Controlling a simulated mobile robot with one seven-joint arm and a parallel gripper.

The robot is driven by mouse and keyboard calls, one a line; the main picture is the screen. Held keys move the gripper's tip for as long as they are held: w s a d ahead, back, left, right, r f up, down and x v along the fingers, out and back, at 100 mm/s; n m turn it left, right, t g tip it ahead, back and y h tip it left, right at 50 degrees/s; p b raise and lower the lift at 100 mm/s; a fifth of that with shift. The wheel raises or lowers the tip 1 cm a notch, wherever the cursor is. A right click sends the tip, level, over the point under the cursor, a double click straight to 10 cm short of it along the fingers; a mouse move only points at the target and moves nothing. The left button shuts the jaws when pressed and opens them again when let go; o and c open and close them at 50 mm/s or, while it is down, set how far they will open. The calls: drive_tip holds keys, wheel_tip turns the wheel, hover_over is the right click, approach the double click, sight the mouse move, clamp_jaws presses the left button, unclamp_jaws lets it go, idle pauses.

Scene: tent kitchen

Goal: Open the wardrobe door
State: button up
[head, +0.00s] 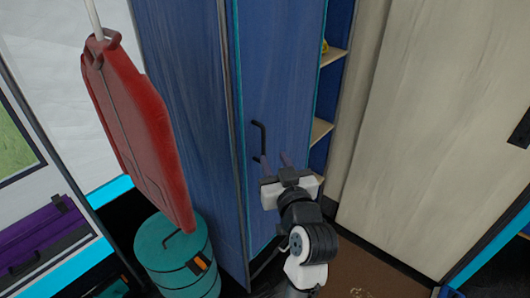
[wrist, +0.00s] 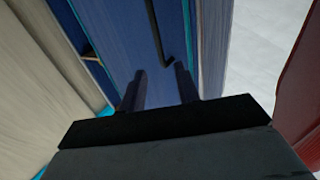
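The wardrobe door (head: 282,75) is a tall blue wood-grain panel with teal edges, in the middle of the head view. Its black bar handle (head: 263,137) is on the left part of the panel. In the wrist view the door (wrist: 128,40) fills the upper middle, and the handle (wrist: 154,32) runs down and bends near the right fingertip. My gripper (head: 275,160) is at the handle's lower end, with its two fingers apart. The wrist view shows the open fingers (wrist: 160,78) with nothing clearly between them; contact with the handle cannot be told.
Shelves (head: 334,57) show just right of the door. A beige panel (head: 430,130) stands further right. A red canister-like object (head: 140,130) hangs at left, above a teal drum (head: 170,262) near the wardrobe. A brown floor patch (head: 370,275) lies at lower right.

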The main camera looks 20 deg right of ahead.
sight(264, 139)
drive_tip(key=w, duration=0.2)
drive_tip(key=w+p, duration=0.1)
drive_tip(key=w, duration=0.2)
drive_tip(key=w+p, duration=0.1)
drive_tip(key=w, duration=0.1)
drive_tip(key=shift+w+d+r, duration=0.1)
drive_tip(key=shift+w+d, duration=0.05)
drive_tip(key=shift+d, duration=0.1)
drive_tip(key=shift+w, duration=0.65)
clamp_jaws()
